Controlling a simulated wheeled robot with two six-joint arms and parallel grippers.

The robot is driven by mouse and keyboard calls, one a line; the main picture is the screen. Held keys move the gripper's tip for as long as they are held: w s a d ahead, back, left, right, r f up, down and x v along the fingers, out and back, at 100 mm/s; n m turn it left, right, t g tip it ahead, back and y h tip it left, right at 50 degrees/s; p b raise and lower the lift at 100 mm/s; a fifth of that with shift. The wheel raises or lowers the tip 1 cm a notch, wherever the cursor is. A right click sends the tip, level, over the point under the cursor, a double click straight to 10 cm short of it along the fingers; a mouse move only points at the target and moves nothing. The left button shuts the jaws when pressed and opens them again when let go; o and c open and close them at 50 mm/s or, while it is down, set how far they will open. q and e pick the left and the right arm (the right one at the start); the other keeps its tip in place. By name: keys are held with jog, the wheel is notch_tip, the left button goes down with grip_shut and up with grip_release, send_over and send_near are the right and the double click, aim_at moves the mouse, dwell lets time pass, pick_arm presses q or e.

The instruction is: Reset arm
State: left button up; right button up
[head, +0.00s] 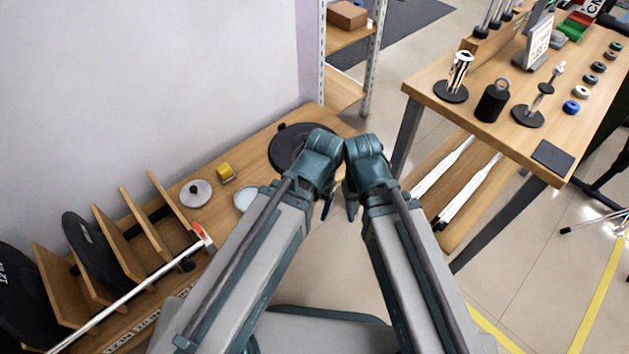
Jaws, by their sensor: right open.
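My two arms reach forward from the bottom of the head view, with their teal wrists close together near the middle. My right gripper (352,204) points down below its wrist and is open, with nothing seen in it. My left gripper (327,207) hangs below its wrist, largely hidden, so its jaws are unclear. A black round disc (284,143) lies on the low wooden bench (262,130) behind my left wrist, which covers part of it.
A small yellow block (226,171) and a grey disc (196,193) lie on the bench. A taller table (440,85) at the right bears weights and stands. Floor shows between.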

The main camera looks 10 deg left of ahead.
notch_tip(320, 180, up, 29)
jog(key=p, duration=2.8)
jog(key=shift+f, duration=0.15)
